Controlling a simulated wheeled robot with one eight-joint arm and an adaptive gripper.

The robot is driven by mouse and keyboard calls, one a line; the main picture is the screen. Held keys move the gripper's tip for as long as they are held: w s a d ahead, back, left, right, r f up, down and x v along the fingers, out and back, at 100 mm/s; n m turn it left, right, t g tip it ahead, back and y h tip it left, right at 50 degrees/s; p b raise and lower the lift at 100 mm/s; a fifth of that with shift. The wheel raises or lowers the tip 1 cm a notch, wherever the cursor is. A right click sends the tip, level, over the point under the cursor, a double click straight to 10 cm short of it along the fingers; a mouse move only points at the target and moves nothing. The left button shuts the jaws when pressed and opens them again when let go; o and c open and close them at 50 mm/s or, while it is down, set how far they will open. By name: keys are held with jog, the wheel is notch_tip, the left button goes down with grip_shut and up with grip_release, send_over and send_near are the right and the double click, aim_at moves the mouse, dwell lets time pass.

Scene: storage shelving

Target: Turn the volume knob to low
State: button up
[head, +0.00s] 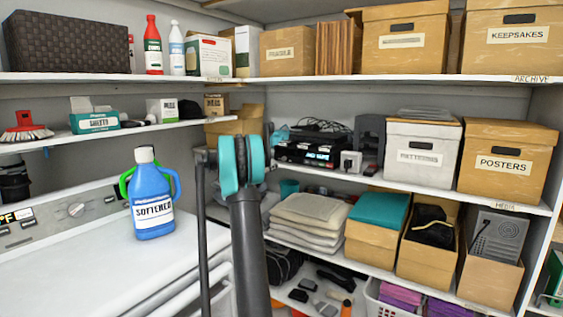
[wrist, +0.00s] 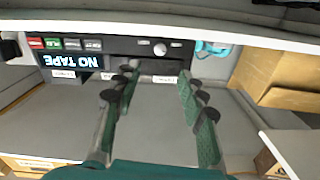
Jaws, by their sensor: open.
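A black tape deck with a lit display sits on the middle shelf in the head view (head: 308,152). It shows upside down in the wrist view (wrist: 120,48), its display reading "NO TAPE". A round silver knob (wrist: 160,48) stands on its front panel, with a smaller control beside it. I cannot read which one is the volume knob. My gripper (wrist: 158,76) is open and empty in the wrist view. Its two green fingers point towards the deck, with the knob beyond the gap between the tips.
A white adapter (head: 350,161) stands right of the deck, and cables lie on top of it. A cardboard box (wrist: 275,70) is at the right in the wrist view.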

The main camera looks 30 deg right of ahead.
aim_at(283, 159)
jog(key=x, duration=1.1)
grip_shut()
